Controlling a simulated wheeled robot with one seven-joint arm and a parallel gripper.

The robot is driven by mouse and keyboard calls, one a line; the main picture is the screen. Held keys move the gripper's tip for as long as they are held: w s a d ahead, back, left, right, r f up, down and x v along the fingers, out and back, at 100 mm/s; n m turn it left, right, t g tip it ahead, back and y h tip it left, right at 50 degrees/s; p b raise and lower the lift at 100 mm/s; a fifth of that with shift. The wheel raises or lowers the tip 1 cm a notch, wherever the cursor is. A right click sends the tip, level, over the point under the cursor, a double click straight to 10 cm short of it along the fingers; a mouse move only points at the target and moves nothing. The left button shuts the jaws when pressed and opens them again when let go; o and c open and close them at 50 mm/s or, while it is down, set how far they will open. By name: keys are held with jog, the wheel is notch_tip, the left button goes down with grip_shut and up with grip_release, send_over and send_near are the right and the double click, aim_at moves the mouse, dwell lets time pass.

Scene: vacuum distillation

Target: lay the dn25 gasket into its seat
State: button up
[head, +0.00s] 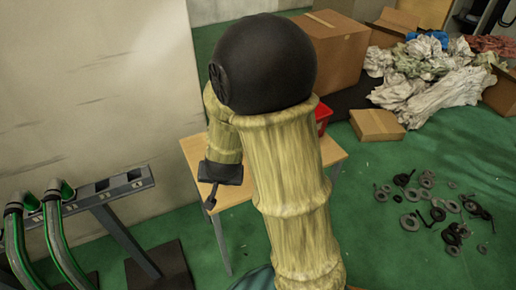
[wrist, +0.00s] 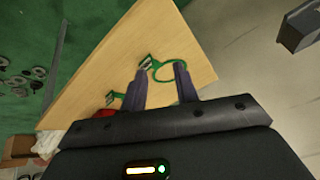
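In the wrist view a green ring (wrist: 170,72), which looks like the gasket, shows over the wooden table top, just beyond my fingertips. A small grey-and-green piece (wrist: 146,63) adjoins its left side. My gripper (wrist: 162,72) has its two dark fingers apart, with a clear gap between them. I cannot tell whether a finger touches the ring. In the head view my gripper (head: 211,190) hangs at the table's left edge, and my arm hides most of the table. I cannot make out the gasket's seat for certain.
The wooden table (head: 234,194) carries a red bin (head: 323,117) behind my arm. A second small green-and-grey piece (wrist: 112,97) shows on the table. A grey rack (head: 117,186) with green hoses (head: 60,235) stands left. Loose rings (head: 425,205) and boxes (head: 340,50) lie right.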

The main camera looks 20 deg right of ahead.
jog(key=w+d+r+m+g+h+p, duration=0.1)
jog(key=d+r+m+h+p, duration=0.1)
jog(key=d+m+h+p, duration=0.4)
jog(key=m+h+p, duration=0.2)
jog(key=h+p, duration=0.2)
jog(key=shift+w+r, duration=0.3)
jog(key=shift+w, duration=0.1)
jog(key=shift+d, duration=0.1)
jog(key=b+x, duration=0.1)
jog(key=x, duration=1.1)
jog(key=shift+d+b, duration=0.1)
jog(key=shift+b, duration=0.2)
